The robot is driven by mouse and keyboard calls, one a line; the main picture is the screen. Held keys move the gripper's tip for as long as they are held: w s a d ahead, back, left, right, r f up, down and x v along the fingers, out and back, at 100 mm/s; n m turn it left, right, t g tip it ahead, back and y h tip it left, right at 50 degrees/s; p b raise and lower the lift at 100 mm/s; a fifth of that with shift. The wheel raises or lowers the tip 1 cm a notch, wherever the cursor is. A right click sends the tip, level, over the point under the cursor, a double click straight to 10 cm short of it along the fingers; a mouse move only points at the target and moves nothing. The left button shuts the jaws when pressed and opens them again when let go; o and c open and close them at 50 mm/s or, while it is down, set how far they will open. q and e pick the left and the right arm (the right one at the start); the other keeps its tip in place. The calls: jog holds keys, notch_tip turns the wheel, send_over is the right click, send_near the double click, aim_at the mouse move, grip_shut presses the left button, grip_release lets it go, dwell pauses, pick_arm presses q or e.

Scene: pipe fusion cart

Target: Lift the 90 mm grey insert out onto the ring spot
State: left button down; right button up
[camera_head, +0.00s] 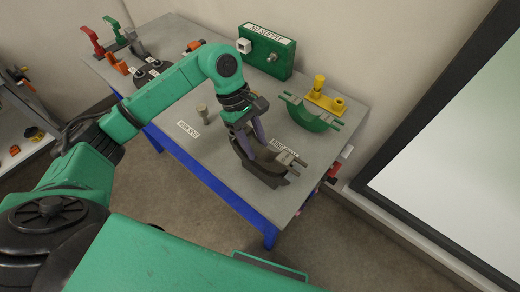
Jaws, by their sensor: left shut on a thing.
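The dark grey half-ring insert (267,178) is at the front right part of the grey table, with small pins and light blocks at its right end. My left gripper (266,152) comes down onto it from above and is shut on it. I cannot tell whether the insert touches the table top. The ring spot label (284,143) lies just behind the insert, partly hidden by the gripper. My right gripper is not in view.
A green half ring (307,118) and a yellow fitting (325,98) stand behind to the right. A green box (265,53) stands at the back edge. A grey post (202,114) and another white label (188,129) are left. Red and green handles (114,30) stand far left.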

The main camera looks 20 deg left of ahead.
aim_at(262, 152)
pick_arm(q)
jog(key=shift+r+p, duration=0.6)
jog(key=shift+r, duration=1.1)
